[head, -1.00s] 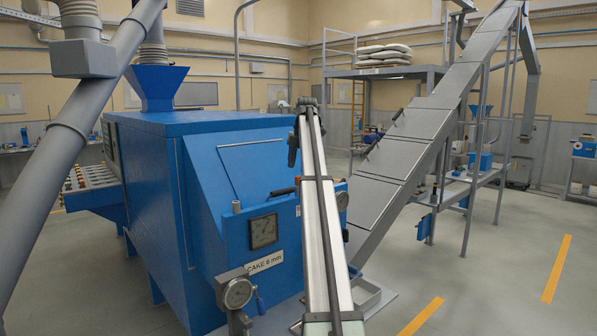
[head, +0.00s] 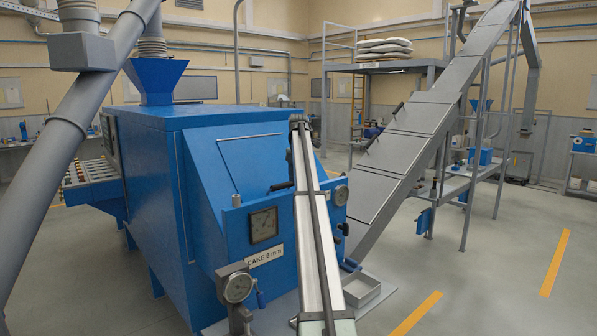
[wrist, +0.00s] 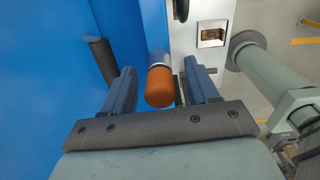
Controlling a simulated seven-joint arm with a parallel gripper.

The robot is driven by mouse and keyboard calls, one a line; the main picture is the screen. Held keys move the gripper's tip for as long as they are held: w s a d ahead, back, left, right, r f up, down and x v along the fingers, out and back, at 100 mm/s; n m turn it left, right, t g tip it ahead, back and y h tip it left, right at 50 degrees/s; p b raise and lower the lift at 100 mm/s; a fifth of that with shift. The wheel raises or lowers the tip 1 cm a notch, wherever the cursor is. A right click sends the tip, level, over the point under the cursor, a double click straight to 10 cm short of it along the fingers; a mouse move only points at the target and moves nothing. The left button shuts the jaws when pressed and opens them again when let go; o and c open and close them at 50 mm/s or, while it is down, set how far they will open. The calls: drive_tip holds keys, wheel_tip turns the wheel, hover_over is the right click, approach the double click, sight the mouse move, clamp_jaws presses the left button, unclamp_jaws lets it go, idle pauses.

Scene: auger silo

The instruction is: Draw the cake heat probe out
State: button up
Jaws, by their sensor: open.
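The cake heat probe appears to be the orange-capped round handle (wrist: 159,88) with a grey collar, standing out from the blue machine in the wrist view. My gripper (wrist: 158,68) is open, with one blue-grey finger on each side of the orange cap. Gaps show between the cap and both fingers, so it is not gripped. In the head view my arm hides both the probe and the gripper. The blue press housing (head: 228,210) carries a "CAKE 6 mm" label (head: 265,256) left of my arm.
A square dial (head: 263,225) and a round gauge (head: 238,287) sit left of my arm; another round gauge (head: 341,195) sits right. A black lever (head: 281,186) juts out nearby; a dark bar (wrist: 101,62) stands left of the fingers. A pale tray (head: 361,290) lies below right.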

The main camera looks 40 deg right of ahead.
drive_tip(key=shift+f, duration=0.15)
clamp_jaws()
idle(0.8)
drive_tip(key=shift+r, duration=0.65)
idle(0.5)
unclamp_jaws()
